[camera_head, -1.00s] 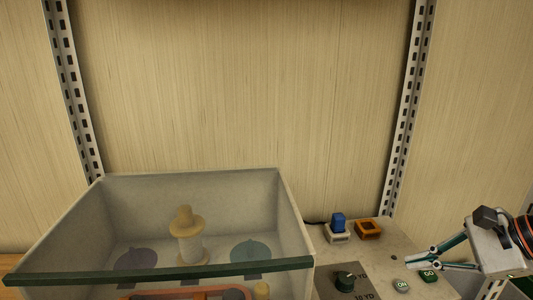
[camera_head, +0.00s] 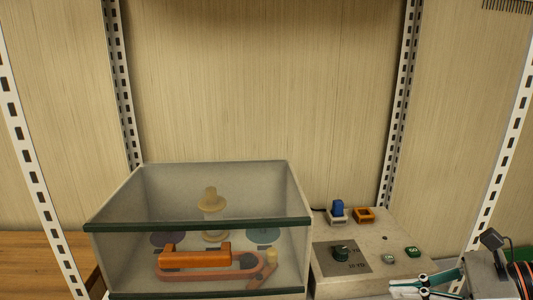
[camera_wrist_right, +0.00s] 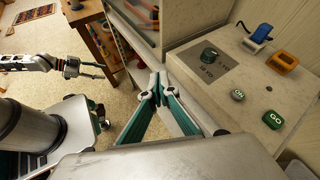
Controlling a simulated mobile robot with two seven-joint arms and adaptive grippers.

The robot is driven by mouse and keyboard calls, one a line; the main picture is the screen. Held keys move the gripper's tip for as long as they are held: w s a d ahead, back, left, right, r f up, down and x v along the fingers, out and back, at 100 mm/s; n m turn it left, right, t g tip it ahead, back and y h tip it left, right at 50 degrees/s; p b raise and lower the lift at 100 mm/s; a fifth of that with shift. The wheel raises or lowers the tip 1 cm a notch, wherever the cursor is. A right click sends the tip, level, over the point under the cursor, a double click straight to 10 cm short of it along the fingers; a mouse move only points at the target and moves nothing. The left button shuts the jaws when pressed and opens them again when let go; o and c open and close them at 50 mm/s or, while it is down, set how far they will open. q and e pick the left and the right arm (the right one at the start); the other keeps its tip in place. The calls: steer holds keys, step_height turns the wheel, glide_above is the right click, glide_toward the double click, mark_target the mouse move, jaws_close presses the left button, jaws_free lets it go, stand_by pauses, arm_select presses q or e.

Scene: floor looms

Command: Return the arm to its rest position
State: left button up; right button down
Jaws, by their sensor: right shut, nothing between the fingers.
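My right gripper (camera_head: 425,286) is at the bottom right of the head view, low beside the front of the control box (camera_head: 385,250). In the right wrist view its green and white fingers (camera_wrist_right: 156,88) meet at the tips, shut and empty. It is apart from the buttons and the dial. The left arm is not in the head view.
A clear-fronted case (camera_head: 198,225) with an orange handle (camera_head: 195,258) stands left of the control box. The box carries a dial (camera_head: 341,253), a GO button (camera_head: 412,252), a blue switch (camera_head: 337,208) and an orange square frame (camera_head: 364,215). Slotted metal posts (camera_head: 400,110) stand around.

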steer(key=s+f+n+t+h+p, duration=0.2)
steer(key=f+n+t+h, duration=0.15)
steer(key=f+n, duration=1.05)
steer(key=s+f+n+t+h+p, duration=0.4)
steer(key=f+n, duration=0.5)
steer(key=n, duration=1)
arm_select(q)
steer(key=r, duration=0.1)
steer(key=s+d+r, duration=0.1)
steer(key=r, duration=0.1)
steer(key=shift+s+d+r+b, duration=0.1)
steer(key=shift+b, duration=0.3)
arm_select(e)
steer(key=s+a+f+m+g, duration=0.3)
steer(key=s+a+f+m, duration=0.2)
steer(key=f, duration=0.5)
steer(key=s+m, duration=0.2)
steer(key=s, duration=0.1)
steer(key=shift+s+a+f+h, duration=0.25)
steer(key=shift+s+a+h, duration=0.1)
steer(key=shift+s, duration=0.05)
arm_select(q)
steer(key=shift+r, duration=0.25)
